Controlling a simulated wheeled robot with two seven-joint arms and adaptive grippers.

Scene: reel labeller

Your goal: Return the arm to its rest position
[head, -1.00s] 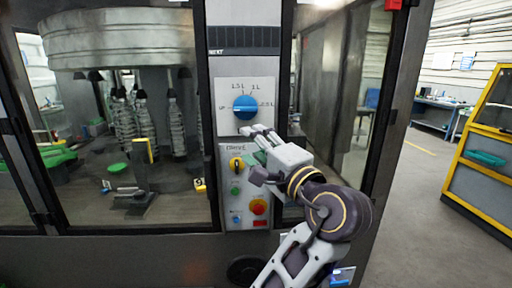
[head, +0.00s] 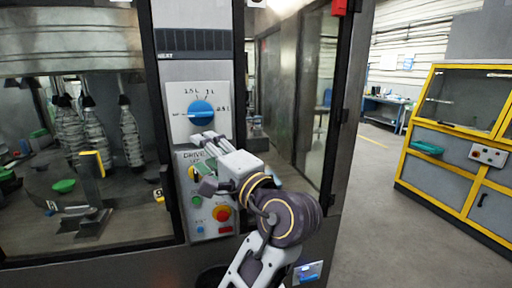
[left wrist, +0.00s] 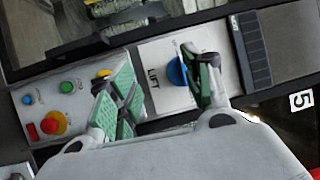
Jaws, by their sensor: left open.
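My left gripper (head: 206,150) is in front of the machine's control panel, just below the blue dial (head: 202,113) in the head view. Its fingers are apart and nothing shows between them but the panel behind. In the left wrist view the green-padded fingers of the gripper (left wrist: 160,88) are spread. The blue dial (left wrist: 176,72) shows behind them, close to one finger; I cannot tell whether they touch. The gripper hides part of the lower drive panel. My right gripper is not in view.
The drive panel carries a red button (head: 221,213) and other small controls. Left of it, a glass-fronted bay holds bottles (head: 131,137). A glass door (head: 300,100) stands to the right. Beyond are open floor (head: 365,215) and a yellow-framed cabinet (head: 460,150).

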